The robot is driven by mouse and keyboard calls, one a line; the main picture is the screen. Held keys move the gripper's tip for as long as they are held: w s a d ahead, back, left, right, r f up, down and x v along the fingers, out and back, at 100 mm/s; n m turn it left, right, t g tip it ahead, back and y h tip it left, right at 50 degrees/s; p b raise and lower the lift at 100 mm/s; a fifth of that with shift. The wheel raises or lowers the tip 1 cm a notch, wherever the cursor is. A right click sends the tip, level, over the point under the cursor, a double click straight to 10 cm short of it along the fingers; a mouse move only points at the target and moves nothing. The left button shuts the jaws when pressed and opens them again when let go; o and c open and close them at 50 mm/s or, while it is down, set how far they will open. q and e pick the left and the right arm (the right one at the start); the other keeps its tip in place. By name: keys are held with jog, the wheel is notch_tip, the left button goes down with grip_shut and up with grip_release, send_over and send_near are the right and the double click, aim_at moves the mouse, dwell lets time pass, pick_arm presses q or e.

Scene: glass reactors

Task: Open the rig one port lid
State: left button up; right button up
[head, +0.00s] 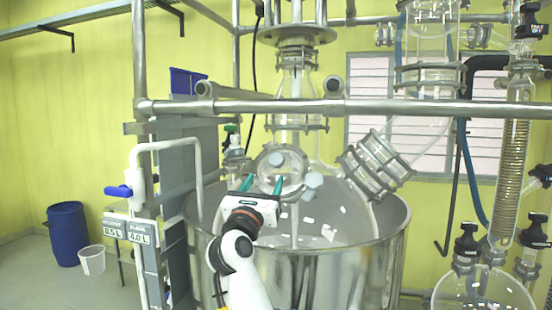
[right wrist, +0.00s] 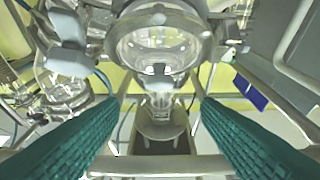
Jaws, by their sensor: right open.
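The round glass port (head: 293,162) of the rig is at the middle of the head view, above the steel vessel. I cannot tell whether the lid is open or shut. In the right wrist view the round port (right wrist: 160,48) is at the top middle, with a grey-blue knob (right wrist: 68,58) to its left. My right gripper (head: 263,181) is open and empty, just in front of and below the port; both teal fingers show in the wrist view (right wrist: 159,102). My left gripper is not in view.
A steel rail (head: 390,108) crosses in front of the glassware. The open steel vessel (head: 325,262) stands below the port. A clamped glass cylinder (head: 372,166) is to the right. A white pipe with a blue valve (head: 119,191) stands left. Floor at far left is mostly clear.

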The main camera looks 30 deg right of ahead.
aim_at(275, 161)
jog(key=p+x, duration=0.3)
jog(key=x, duration=0.6)
jog(key=shift+w+d+r+p, duration=0.15)
jog(key=shift+d+r+p, duration=0.05)
jog(key=shift+p, duration=0.2)
jog(key=shift+x, duration=0.9)
jog(key=shift+f, duration=0.15)
grip_shut()
jog(key=shift+a, duration=0.1)
